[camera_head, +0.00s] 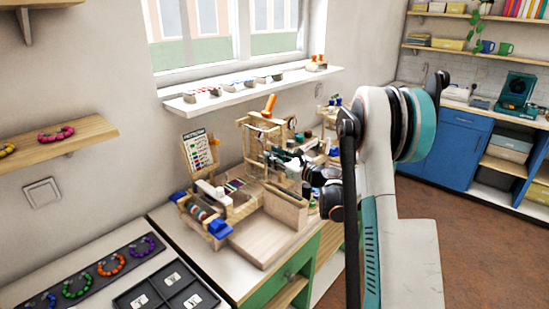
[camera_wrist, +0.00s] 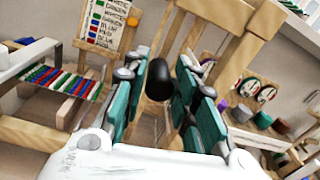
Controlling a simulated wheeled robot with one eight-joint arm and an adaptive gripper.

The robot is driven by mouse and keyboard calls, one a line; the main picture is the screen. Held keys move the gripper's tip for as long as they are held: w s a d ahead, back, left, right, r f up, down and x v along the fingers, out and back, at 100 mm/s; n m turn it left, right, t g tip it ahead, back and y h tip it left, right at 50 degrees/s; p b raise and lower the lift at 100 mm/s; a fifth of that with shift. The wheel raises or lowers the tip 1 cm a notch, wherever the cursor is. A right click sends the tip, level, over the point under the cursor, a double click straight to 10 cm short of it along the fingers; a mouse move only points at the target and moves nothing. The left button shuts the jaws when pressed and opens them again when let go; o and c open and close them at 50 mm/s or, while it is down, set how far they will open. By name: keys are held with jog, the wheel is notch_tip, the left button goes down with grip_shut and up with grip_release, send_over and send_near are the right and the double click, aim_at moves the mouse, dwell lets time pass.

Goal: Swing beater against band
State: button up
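A wooden band loom stands on the worktop, with a tall wooden frame (camera_head: 254,140) that seems to be the beater. The frame's posts (camera_wrist: 170,38) also show up close in the wrist view. A flat strip of red, green, blue and white threads (camera_head: 234,185), seemingly the band, lies left of the frame; it also shows in the wrist view (camera_wrist: 70,82). My gripper (camera_wrist: 162,72) is open, its teal-padded fingers on either side of a black rounded knob (camera_wrist: 158,83). Whether a finger touches the knob, I cannot tell. In the head view my gripper (camera_head: 284,160) is beside the frame.
A card with coloured lines (camera_head: 200,150) stands behind the loom. A wooden box (camera_head: 285,206) is at its front right. Left are a black tray (camera_head: 165,290) and bead bracelets (camera_head: 110,265). A window shelf (camera_head: 250,88) hangs above. Spools (camera_wrist: 262,120) lie right of the frame.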

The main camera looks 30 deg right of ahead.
grip_shut()
jog(key=shift+s+a+m, duration=0.25)
jog(key=shift+a+m, duration=0.35)
jog(key=shift+m, duration=0.3)
jog(key=shift+s+a+r+m+b, duration=0.1)
jog(key=shift+a+m+b, duration=0.15)
jog(key=shift+m, duration=0.3)
jog(key=shift+s+a+r+m+b, duration=0.1)
jog(key=shift+a+m, duration=0.2)
jog(key=shift+m, duration=0.25)
